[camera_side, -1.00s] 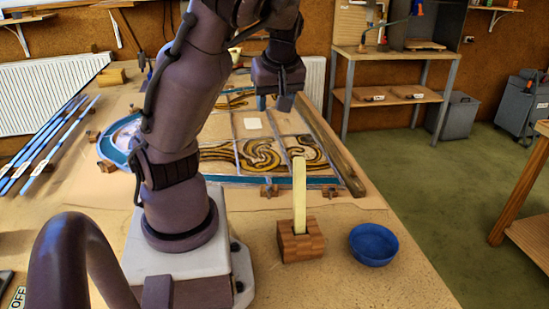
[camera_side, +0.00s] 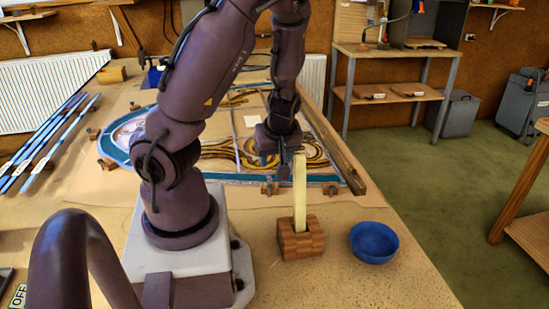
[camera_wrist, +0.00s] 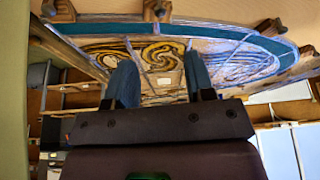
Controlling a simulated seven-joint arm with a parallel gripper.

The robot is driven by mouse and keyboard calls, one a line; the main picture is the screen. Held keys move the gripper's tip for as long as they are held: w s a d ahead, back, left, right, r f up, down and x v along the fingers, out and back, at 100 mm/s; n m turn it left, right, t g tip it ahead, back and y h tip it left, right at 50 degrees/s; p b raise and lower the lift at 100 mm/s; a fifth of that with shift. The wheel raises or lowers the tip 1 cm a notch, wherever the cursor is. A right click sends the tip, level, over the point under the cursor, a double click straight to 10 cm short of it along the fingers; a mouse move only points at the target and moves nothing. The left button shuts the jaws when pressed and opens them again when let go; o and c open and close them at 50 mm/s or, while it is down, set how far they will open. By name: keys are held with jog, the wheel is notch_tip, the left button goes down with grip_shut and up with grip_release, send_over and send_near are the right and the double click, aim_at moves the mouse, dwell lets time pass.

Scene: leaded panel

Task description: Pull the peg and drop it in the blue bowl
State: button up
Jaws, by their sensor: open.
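The pale yellow peg (camera_side: 299,190) stands upright in a slot of the brown wooden block (camera_side: 301,241) on the table. The blue bowl (camera_side: 374,243) sits just right of the block and looks empty. My gripper (camera_side: 274,158) is open and empty, above the near part of the leaded panel. It is left of the peg's top in the side view and apart from the block. In the wrist view the blue fingers of my gripper (camera_wrist: 160,85) are spread with nothing between them. The peg and bowl do not show in the wrist view.
The leaded panel (camera_side: 216,165) lies behind the block, with a long wooden bar (camera_side: 336,152) along its right side and small wooden blocks (camera_side: 270,188) at its near edge. Blue strips (camera_side: 48,140) lie at the left. The table around the bowl is clear.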

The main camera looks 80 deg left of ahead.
aim_at(270, 185)
jog(key=shift+x, duration=6.6)
jog(key=shift+d, duration=0.15)
grip_shut()
jog(key=c, duration=0.8)
grip_release()
grip_shut()
jog(key=shift+r, duration=0.1)
jog(key=shift+r, duration=1.5)
